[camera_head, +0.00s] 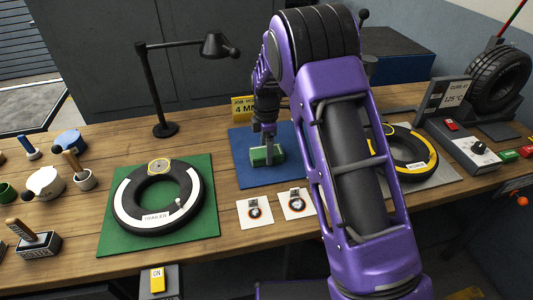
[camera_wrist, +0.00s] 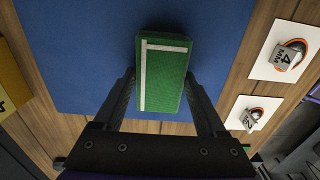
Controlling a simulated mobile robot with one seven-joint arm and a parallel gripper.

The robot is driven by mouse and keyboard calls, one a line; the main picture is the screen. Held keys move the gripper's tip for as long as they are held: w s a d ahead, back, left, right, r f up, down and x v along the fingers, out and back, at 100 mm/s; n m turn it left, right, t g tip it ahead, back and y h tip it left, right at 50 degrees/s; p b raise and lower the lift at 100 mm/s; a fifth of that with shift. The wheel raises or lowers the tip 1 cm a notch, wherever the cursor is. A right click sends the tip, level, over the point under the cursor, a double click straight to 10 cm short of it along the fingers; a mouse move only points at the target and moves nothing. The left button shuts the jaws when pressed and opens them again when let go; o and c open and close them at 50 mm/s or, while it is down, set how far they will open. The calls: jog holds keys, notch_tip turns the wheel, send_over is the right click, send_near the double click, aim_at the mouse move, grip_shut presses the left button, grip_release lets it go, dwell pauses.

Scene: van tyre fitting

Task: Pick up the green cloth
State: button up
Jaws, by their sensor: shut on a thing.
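The green cloth (camera_wrist: 164,74) is a folded, box-like green bundle with a white stripe along two edges. It also shows in the head view, small and green (camera_head: 258,156), over the blue mat (camera_head: 239,171). My gripper (camera_wrist: 160,88) has one finger on each side of the cloth and is shut on it. In the head view my gripper (camera_head: 267,143) points down at the cloth, with my purple arm to its right. I cannot tell whether the cloth touches the mat or is slightly above it.
A tyre marked TRAILER (camera_head: 130,209) lies on a green mat (camera_head: 208,222) to the left. Two white cards (camera_head: 254,222) with small patches lie in front of the blue mat. A black lamp (camera_head: 158,90) and a yellow sign (camera_head: 243,108) stand behind. A yellow-marked tyre (camera_head: 425,150) is at right.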

notch_tip(320, 180, up, 10)
dwell(0.5)
